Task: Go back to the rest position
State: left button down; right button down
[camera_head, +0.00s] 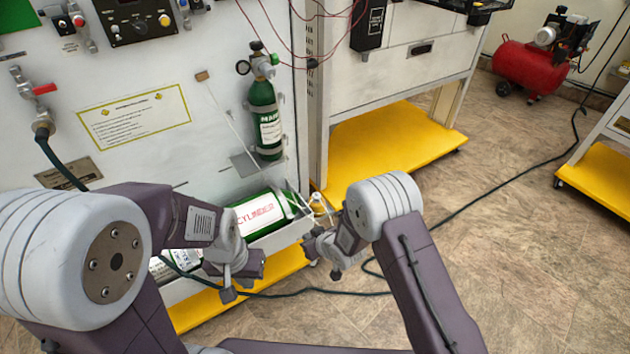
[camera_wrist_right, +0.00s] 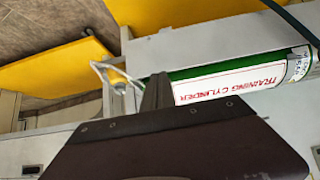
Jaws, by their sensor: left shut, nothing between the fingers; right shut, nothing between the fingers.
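My left gripper (camera_head: 238,284) hangs at the lower middle of the head view, in front of the grey tray at the panel's foot. It is shut and holds nothing. My right gripper (camera_head: 322,258) is to its right, near the tray's right end, also shut and empty. In the right wrist view a dark part of it (camera_wrist_right: 157,92) sticks up in front of the tray. A green and white training cylinder (camera_head: 262,213) lies in the tray; it also shows in the right wrist view (camera_wrist_right: 230,85). Both grippers look apart from it.
A green upright cylinder (camera_head: 265,118) hangs on the white panel (camera_head: 130,75). Yellow bases (camera_head: 385,145) stick out at floor level. A dark hose (camera_head: 318,292) runs across the floor. A red compressor (camera_head: 525,66) stands at the back right.

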jog(key=w+d+r+m+t, duration=0.1)
jog(key=w+d+r+t, duration=0.35)
jog(key=r, duration=0.65)
jog(key=d+r+m+g+h, duration=0.25)
jog(key=d+r, duration=0.55)
jog(key=d, duration=0.4)
jog(key=s+d+m+g+h, duration=0.25)
jog(key=s+d, duration=0.35)
jog(key=s, duration=0.3)
jog(key=s+f+m+g, duration=0.1)
jog(key=s+f+g, duration=0.2)
jog(key=s, duration=0.5)
jog(key=s+f+g, duration=0.2)
jog(key=s+g, duration=0.1)
jog(key=s, duration=0.6)
notch_tip(320, 180, up, 16)
jog(key=p, duration=1.7)
jog(key=shift+w+d+r, duration=0.15)
jog(key=shift+w+d, duration=0.1)
jog(key=shift+d, duration=0.2)
